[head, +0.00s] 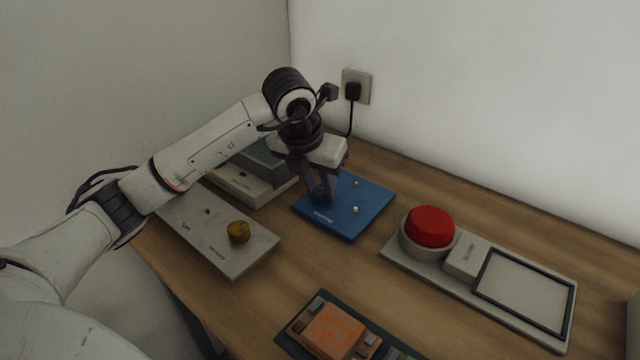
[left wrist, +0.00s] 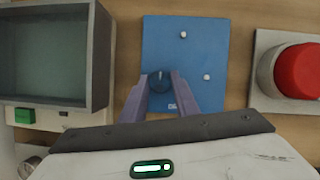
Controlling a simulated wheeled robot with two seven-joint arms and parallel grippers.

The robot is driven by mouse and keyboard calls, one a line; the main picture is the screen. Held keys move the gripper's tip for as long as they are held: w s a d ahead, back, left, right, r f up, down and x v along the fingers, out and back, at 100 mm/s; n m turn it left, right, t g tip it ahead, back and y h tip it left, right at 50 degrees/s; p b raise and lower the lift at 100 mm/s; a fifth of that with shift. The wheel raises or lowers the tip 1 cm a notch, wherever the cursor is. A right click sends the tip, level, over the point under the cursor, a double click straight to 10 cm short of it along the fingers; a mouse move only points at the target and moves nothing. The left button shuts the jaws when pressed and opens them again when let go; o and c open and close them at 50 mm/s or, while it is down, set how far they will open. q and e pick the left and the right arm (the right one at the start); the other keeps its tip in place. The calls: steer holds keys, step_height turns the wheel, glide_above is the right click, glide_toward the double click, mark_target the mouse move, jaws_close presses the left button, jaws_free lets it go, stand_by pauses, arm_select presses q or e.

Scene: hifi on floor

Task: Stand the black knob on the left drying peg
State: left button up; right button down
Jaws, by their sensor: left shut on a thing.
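The black knob (left wrist: 158,80) is between the fingers of my left gripper (left wrist: 160,92), which is shut on it. In the head view the left gripper (head: 321,197) points down over the left part of the blue board (head: 372,208), and its fingers mostly hide the knob. Two small pale pegs show bare on the board in the left wrist view, one at the top (left wrist: 183,34) and one at the right (left wrist: 207,77). Whether a peg is under the knob, and whether the knob touches the board, I cannot tell. My right gripper is not in view.
A grey plate (head: 195,236) with a brass knob (head: 238,232) and a small bare peg (head: 207,211) lies left. A grey box with a screen (left wrist: 52,52) stands beside the board. A red button (head: 431,227) is right. An orange block (head: 334,328) is in front.

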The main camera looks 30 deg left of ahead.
arm_select(q)
steer(key=o, duration=1)
steer(key=shift+r+p, duration=0.3)
steer(key=v, duration=1.1)
steer(key=shift+s+r, duration=0.2)
steer(key=shift+r, duration=0.1)
steer(key=shift+d, duration=0.1)
